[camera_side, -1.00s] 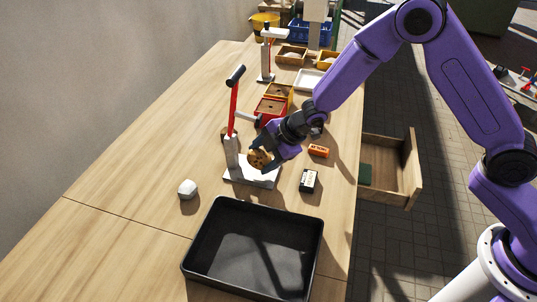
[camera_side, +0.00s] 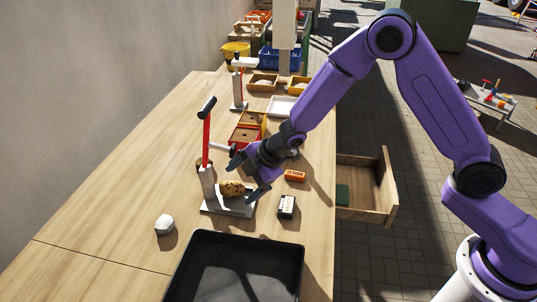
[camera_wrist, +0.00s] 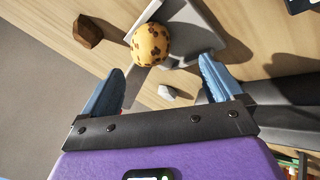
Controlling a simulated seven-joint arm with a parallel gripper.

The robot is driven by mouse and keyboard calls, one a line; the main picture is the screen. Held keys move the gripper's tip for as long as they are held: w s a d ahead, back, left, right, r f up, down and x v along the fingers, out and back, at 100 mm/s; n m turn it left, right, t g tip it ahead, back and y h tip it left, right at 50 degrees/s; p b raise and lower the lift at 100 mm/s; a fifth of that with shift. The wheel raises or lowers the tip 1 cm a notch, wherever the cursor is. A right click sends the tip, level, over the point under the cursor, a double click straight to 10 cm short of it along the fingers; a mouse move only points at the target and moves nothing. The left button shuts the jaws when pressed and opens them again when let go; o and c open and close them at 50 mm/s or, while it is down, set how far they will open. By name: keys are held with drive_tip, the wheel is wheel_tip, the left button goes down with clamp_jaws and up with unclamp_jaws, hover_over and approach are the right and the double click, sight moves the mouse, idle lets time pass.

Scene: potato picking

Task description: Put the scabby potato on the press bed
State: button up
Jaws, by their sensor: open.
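The scabby potato (camera_side: 232,188), tan with dark brown spots, lies on the pale press bed (camera_side: 226,207) at the foot of the press with the red lever (camera_side: 206,140). The wrist view also shows the potato (camera_wrist: 151,44) on the bed's grey surface (camera_wrist: 190,38). My gripper (camera_side: 247,179) is open, with its fingers spread beside the potato. In the wrist view, the blue fingertips of my gripper (camera_wrist: 161,72) are wide apart, and the potato sits beyond them, apart from both.
A black tray (camera_side: 240,238) stands in front of the press. A white lump (camera_side: 164,225) lies to the left. A wooden drawer (camera_side: 368,211) stands open. A brown lump (camera_wrist: 88,31) shows in the wrist view.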

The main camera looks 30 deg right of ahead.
drive_tip(key=v, duration=1.5)
idle(0.3)
drive_tip(key=shift+r, duration=0.15)
drive_tip(key=s+d+r+m+t+h, duration=0.3)
drive_tip(key=s+d+r+m, duration=0.1)
drive_tip(key=s+d+m, duration=0.15)
drive_tip(key=s+d+f+g, duration=0.1)
drive_tip(key=s+d+g, duration=0.3)
drive_tip(key=s, duration=0.7)
drive_tip(key=s+d+f+m+g+h, duration=0.1)
drive_tip(key=s+d+g, duration=0.3)
drive_tip(key=s, duration=0.8)
drive_tip(key=shift+s+f+h, duration=0.25)
drive_tip(key=shift+f+h, duration=0.05)
drive_tip(key=shift+f, duration=0.2)
